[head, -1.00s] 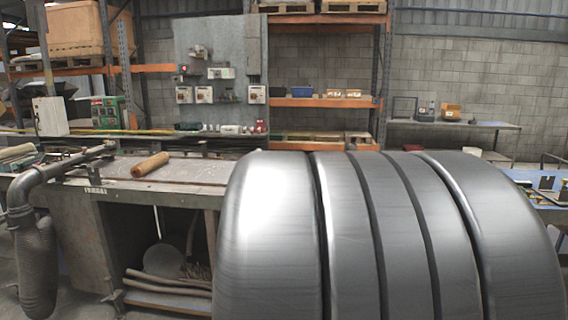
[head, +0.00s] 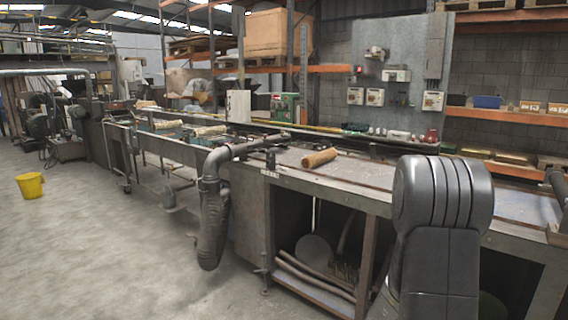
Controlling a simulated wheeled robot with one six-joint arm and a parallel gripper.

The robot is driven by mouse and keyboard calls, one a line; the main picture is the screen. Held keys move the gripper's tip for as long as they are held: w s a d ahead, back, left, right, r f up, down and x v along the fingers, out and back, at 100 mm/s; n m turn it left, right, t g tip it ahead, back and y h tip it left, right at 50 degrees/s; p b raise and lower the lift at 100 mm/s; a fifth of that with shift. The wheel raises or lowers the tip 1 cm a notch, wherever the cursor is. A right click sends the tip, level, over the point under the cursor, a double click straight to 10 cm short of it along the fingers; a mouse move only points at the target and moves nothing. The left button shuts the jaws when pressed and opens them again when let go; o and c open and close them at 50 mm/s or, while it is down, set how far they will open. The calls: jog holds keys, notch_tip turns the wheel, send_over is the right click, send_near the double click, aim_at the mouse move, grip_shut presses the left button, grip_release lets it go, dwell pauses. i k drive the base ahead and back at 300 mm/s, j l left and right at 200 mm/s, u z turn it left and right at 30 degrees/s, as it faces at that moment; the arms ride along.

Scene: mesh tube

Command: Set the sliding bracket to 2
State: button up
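I cannot make out a sliding bracket or a scale with a 2 on it in the head view. The long metal workbench (head: 330,186) runs across the middle and right. A grey pipe with a ribbed hose (head: 212,215) is at its left end, and a brown wooden roll (head: 319,158) lies on its top. My arm's grey link (head: 442,195) stands in front of the bench at the right and hides part of it. My gripper is not in view.
A yellow bucket (head: 30,186) stands on the open concrete floor (head: 110,260) at the left. A grey panel with switch boxes (head: 400,75) and orange shelving (head: 505,115) stand behind the bench. A long machine table (head: 165,145) extends back left.

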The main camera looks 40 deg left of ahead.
aim_at(271, 161)
jog(key=i+j, duration=0.2)
jog(key=j, duration=0.4)
jog(key=i+j+u, duration=0.15)
jog(key=j, duration=0.45)
jog(key=i+j, duration=0.3)
jog(key=j, duration=0.25)
jog(key=i+j+u, duration=0.15)
jog(key=j, duration=0.45)
jog(key=i+j, duration=0.35)
jog(key=j, duration=0.2)
jog(key=i+j+u, duration=0.15)
jog(key=j, duration=0.35)
jog(key=i+j, duration=0.4)
jog(key=j, duration=0.15)
jog(key=i+j+u, duration=0.1)
jog(key=i+j, duration=0.2)
jog(key=j, duration=0.2)
